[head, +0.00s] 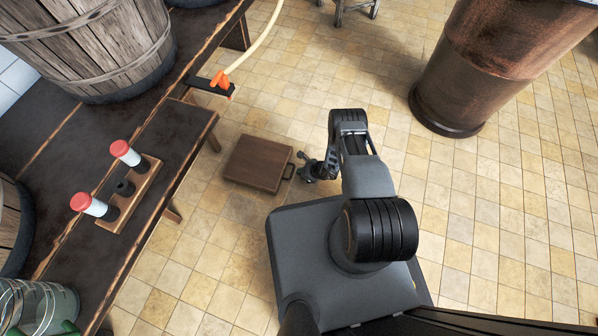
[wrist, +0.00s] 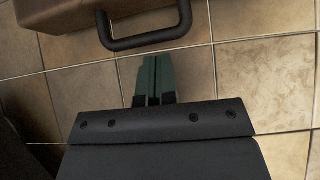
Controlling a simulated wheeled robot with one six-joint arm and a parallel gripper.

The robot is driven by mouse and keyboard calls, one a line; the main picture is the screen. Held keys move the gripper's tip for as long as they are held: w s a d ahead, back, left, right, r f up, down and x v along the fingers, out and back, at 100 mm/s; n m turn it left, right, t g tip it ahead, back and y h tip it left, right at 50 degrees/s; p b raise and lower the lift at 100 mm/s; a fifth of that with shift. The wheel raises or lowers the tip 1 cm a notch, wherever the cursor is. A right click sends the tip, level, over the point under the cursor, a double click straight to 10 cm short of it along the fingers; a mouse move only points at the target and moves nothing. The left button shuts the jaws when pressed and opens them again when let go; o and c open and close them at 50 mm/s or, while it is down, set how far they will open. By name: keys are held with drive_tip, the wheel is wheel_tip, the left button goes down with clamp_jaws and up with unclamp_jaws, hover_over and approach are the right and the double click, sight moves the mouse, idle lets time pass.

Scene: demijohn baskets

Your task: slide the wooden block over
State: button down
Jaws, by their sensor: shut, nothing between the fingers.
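The wooden block (head: 257,164) is a flat brown slab lying on the tiled floor, left of my arm in the head view. A dark handle (head: 288,171) stands out from its right side. In the wrist view the block (wrist: 75,18) is at the top, cut off by the frame edge, with its black loop handle (wrist: 150,40) facing my gripper. My gripper (wrist: 153,62) is shut and empty, its greenish fingertips just short of the handle, apparently apart from it. In the head view my gripper (head: 305,166) is small beside the handle.
A dark bench (head: 160,190) runs along the left, with a rack (head: 130,195) of red-capped tubes and a wooden tub (head: 90,45). An orange-tipped hose (head: 222,82) hangs at its edge. A large brown barrel (head: 470,70) stands at upper right. Open floor lies between.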

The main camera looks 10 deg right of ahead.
drive_tip(key=d, duration=0.1)
drive_tip(key=s+d, duration=0.1)
drive_tip(key=d, duration=0.1)
drive_tip(key=shift+s+r, duration=0.1)
drive_tip(key=shift+s, duration=0.15)
drive_tip(key=p+v, duration=0.4)
drive_tip(key=v, duration=0.4)
drive_tip(key=w+a+r+n+g+p, duration=0.1)
drive_tip(key=w+r+n+p, duration=0.3)
drive_tip(key=r, duration=1.2)
drive_tip(key=w+a+r+n+g+p, duration=0.1)
drive_tip(key=r+n+p, duration=0.45)
drive_tip(key=r, duration=1.15)
drive_tip(key=w+a+r+n+g+p, duration=0.1)
drive_tip(key=w+r+n+p, duration=0.2)
drive_tip(key=r+p, duration=0.85)
drive_tip(key=s+r+n+h+p, duration=0.2)
drive_tip(key=s+r+n+p, duration=0.2)
drive_tip(key=r, duration=1.1)
drive_tip(key=s+r+n+t+h+p, duration=0.1)
drive_tip(key=s+r+n+h+p, duration=0.2)
drive_tip(key=s+r, duration=0.5)
drive_tip(key=s+r+n+h+p, duration=0.2)
drive_tip(key=s+r+n+p, duration=0.3)
drive_tip(key=r, duration=1.9)
drive_tip(key=shift+s+r+t+h+p, duration=0.35)
drive_tip(key=shift+s+p, duration=0.35)
drive_tip(key=shift+s, duration=0.35)
